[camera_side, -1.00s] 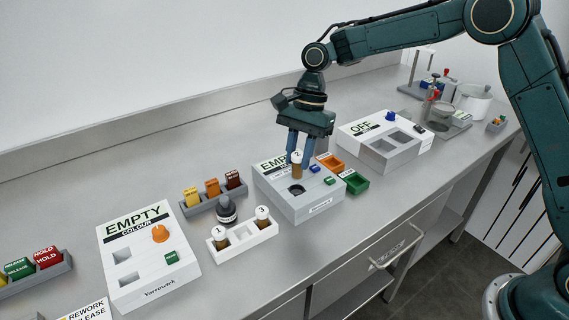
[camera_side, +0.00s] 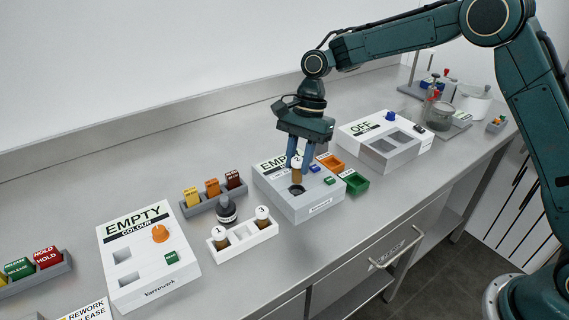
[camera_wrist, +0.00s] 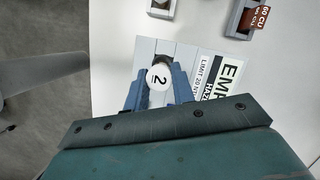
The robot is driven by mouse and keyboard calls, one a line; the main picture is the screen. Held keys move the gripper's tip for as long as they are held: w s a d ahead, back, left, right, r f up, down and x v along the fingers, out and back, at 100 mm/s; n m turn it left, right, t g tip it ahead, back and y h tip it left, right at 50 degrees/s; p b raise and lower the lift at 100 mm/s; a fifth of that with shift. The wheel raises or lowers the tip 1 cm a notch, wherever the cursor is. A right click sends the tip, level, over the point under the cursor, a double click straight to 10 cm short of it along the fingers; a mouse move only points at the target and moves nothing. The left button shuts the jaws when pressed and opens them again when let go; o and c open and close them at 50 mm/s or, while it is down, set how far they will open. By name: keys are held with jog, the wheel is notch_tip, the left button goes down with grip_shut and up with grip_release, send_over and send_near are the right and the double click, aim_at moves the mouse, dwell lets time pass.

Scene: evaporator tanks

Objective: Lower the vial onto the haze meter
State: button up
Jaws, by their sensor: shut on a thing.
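My gripper (camera_side: 299,150) is shut on the vial (camera_side: 297,177), a brown vial with a white cap. In the wrist view the cap (camera_wrist: 159,77) reads "2", between the two blue fingers. The haze meter (camera_side: 314,206) is a white-grey box with an "EMPTY" label and a round dark well (camera_side: 296,190) in its top. The vial is upright, with its lower end just above or at the well. I cannot tell whether it touches. In the wrist view the haze meter (camera_wrist: 195,57) lies below the vial, and the vial's body is mostly hidden.
A white rack (camera_side: 243,236) with vials 1 and 3 stands left of the meter, by a dark bottle (camera_side: 226,209). Orange (camera_side: 331,162) and green (camera_side: 356,182) trays sit at its right. The colour box (camera_side: 147,262) and the "OFF" box (camera_side: 381,146) stand further out.

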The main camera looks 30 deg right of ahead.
aim_at(298, 177)
jog(key=shift+f, duration=2.45)
jog(key=shift+f, duration=0.2)
jog(key=o, duration=1)
jog(key=shift+o, duration=0.2)
jog(key=shift+r, duration=0.1)
jog(key=v, duration=1.3)
jog(key=shift+r, duration=0.3)
jog(key=shift+w+d, duration=0.1)
